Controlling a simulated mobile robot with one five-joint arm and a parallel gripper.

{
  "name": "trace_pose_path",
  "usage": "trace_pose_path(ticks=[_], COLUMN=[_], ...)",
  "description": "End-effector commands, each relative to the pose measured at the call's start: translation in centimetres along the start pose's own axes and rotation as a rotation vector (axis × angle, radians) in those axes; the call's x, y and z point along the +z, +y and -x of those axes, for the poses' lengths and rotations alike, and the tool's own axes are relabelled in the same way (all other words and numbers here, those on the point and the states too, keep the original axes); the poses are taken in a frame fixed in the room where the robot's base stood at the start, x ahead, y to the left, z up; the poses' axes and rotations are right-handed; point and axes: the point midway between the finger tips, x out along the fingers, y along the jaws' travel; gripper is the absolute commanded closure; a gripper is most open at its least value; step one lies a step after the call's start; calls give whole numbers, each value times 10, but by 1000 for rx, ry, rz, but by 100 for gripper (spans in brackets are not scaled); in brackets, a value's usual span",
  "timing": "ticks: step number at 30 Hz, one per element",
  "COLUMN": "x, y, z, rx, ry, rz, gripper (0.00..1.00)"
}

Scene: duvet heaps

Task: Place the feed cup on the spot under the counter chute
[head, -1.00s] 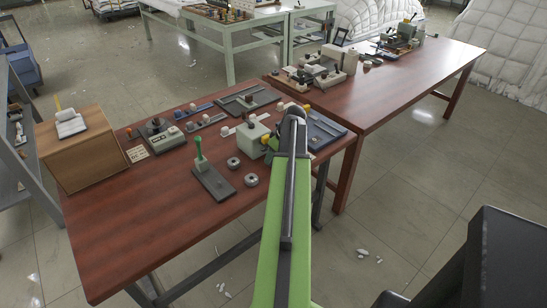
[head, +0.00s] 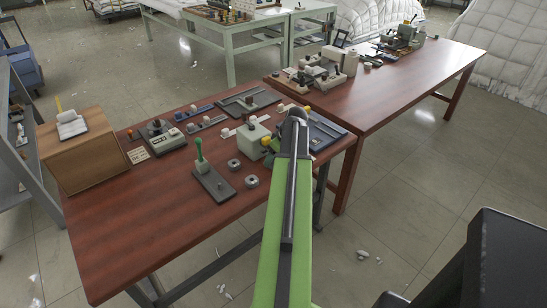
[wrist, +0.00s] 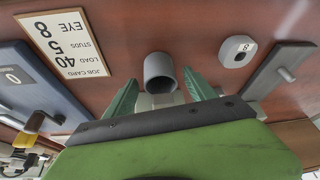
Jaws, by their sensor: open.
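In the wrist view a hollow grey cylinder (wrist: 160,74), which looks like the feed cup, shows its open end between the tips of my two green fingers. My gripper (wrist: 161,84) is open around it; I cannot tell whether either finger touches it. In the head view my gripper is mostly hidden behind my green arm; a bit of green shows beside the pale box (head: 252,138). I cannot make out the chute or the spot.
On the red-brown table (head: 130,225) stand a green-handled lever (head: 200,160), two grey rings (head: 251,181) and a wooden box (head: 80,155). The table's near left is clear.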

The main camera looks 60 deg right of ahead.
Motion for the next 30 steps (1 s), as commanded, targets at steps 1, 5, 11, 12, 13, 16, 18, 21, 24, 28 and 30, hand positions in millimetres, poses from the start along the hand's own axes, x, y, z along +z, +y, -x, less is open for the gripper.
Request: trace_pose_path(ticks=[1, 5, 11, 12, 13, 16, 18, 21, 24, 28, 30], x=[-2, -3, -4, -4, -3, -2, -1, 0, 0, -2, -15], y=[0, 0, 0, 0, 0, 0, 0, 0, 0, -3, -19], z=[14, 41, 90, 98, 103, 113, 115, 114, 113, 112, 106], rx=[0, 1, 1, 1, 0, 0, 0, 0, 0, -3, -16], ry=[0, 0, 0, 0, 0, 0, 0, 0, 0, -2, -11], rz=[-1, -1, -2, -1, -1, -1, -1, -1, -1, 1, 7], gripper=[36, 36, 36, 36, 36, 36, 36, 36, 36, 36, 36])
